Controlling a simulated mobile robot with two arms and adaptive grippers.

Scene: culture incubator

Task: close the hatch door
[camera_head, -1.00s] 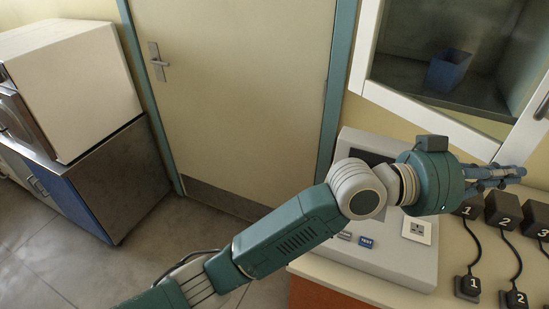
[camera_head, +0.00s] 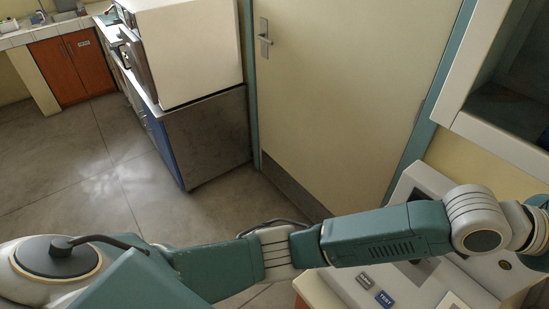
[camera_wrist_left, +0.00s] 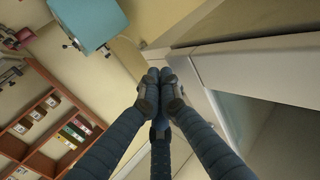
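The hatch shows at the upper right of the head view as a white frame (camera_head: 503,143) around a dark opening (camera_head: 505,105). Its far side is cut off by the picture edge. I cannot make out the door there. In the left wrist view, a white-framed part (camera_wrist_left: 255,68) with a pale greenish pane lies right of the fingers; I cannot tell whether it is the door or the fixed frame. My left gripper (camera_wrist_left: 159,88) has its fingers drawn together with nothing visible between them, close beside this white part. Contact is unclear. My right gripper is out of view.
A sloped grey console (camera_head: 425,285) stands below the hatch, under my left arm. A cream room door (camera_head: 335,100) and a white box-shaped appliance (camera_head: 190,50) on a cabinet (camera_head: 208,135) are further left. Open floor (camera_head: 80,170) lies at the left.

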